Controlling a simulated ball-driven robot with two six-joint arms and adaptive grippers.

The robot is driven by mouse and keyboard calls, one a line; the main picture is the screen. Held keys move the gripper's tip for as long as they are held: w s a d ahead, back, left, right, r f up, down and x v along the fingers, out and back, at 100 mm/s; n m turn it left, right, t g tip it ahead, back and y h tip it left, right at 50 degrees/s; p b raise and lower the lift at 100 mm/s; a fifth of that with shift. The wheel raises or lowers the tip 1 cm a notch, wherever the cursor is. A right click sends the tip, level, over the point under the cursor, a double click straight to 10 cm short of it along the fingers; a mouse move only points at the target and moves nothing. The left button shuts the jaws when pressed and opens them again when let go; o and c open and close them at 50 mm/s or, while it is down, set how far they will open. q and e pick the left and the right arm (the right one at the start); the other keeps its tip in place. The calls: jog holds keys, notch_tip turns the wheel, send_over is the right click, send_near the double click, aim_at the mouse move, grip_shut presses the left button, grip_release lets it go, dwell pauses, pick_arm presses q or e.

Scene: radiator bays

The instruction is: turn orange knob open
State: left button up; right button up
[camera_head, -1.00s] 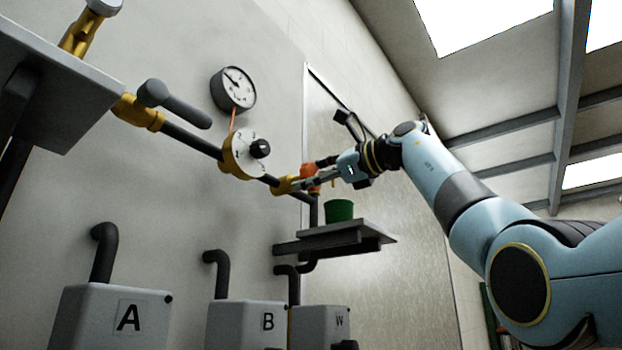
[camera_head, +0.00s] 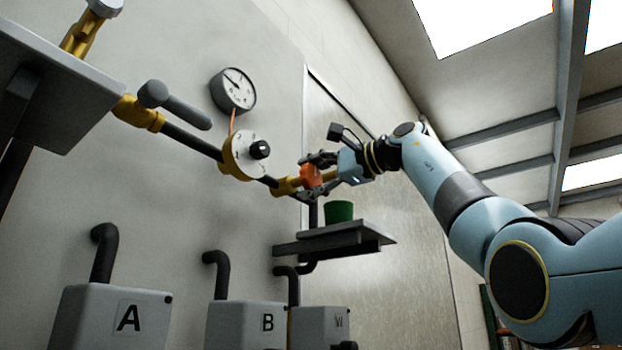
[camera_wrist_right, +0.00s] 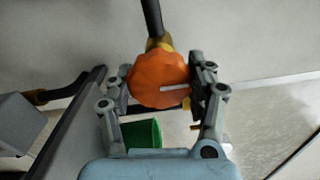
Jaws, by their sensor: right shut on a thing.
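The orange knob (camera_head: 311,176) sits on a brass valve fitting (camera_head: 285,186) at the right end of the wall pipe. In the right wrist view the knob (camera_wrist_right: 158,80) is round with a scalloped rim and a pale slot line that runs nearly level to the right. My right gripper (camera_head: 317,177) is at the knob, with one finger on each side of its rim. In the wrist view the right gripper (camera_wrist_right: 160,92) is shut on the knob. The far contact points are partly hidden. My left gripper is not in view.
A green cup (camera_head: 338,211) stands on a small grey shelf (camera_head: 345,240) just below the gripper. A white dial with a black knob (camera_head: 259,149), a round gauge (camera_head: 233,90) and a lever handle (camera_head: 175,103) lie to the left. Grey boxes (camera_head: 237,325) stand below.

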jog(key=shift+w+f, duration=0.1)
jog(key=shift+f, duration=0.2)
jog(key=o, duration=1.2)
jog(key=shift+r, duration=0.1)
jog(key=shift+r, duration=0.1)
jog(key=v, duration=1.2)
